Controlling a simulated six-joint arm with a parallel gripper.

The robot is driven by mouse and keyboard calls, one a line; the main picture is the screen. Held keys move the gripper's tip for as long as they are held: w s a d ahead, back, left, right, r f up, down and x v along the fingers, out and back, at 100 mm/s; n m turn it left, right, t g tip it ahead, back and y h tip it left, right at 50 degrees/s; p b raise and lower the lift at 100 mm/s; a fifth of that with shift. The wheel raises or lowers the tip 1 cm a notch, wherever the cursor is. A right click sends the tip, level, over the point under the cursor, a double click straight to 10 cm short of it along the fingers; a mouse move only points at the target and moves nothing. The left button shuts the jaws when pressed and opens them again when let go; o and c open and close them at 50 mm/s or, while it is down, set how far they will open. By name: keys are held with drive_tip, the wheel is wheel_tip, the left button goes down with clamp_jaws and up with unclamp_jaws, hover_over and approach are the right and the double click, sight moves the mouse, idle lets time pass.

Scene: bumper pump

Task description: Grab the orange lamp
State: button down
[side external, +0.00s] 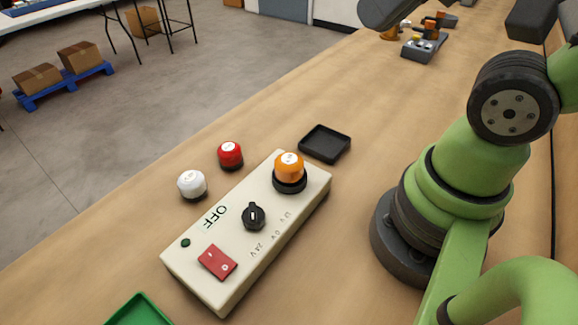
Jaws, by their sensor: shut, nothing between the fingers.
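The orange lamp (289,167) is a short round cap with a white label on top. It sits upright in a black round socket (290,184) at the far right end of a cream control box (263,254). The box carries a black rotary knob (253,216), a red rocker switch (217,262), a small green light (185,242) and an "OFF" label. Nothing touches the orange lamp. The fingers of my gripper cannot be seen in this view; only green arm links show at the right.
A red lamp (230,154) and a white lamp (192,184) stand on the wooden table (90,260) left of the box. A black tray (325,143) lies behind the box, and a green tray (138,311) is at the bottom edge. A grey device (424,46) stands far back.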

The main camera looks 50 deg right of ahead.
idle(0.3)
drive_tip(key=shift+c, duration=1.6)
unclamp_jaws()
drive_tip(key=n+g+h, duration=0.2)
drive_tip(key=n+g, duration=0.5)
drive_tip(key=n, duration=2.7)
hover_over(289, 158)
wheel_tip(289, 158, down, 14)
drive_tip(key=shift+a+f, duration=0.1)
drive_tip(key=shift+a+f+n, duration=0.1)
drive_tip(key=shift+f+n, duration=0.45)
drive_tip(key=shift+n, duration=0.15)
drive_tip(key=shift+f, duration=4.8)
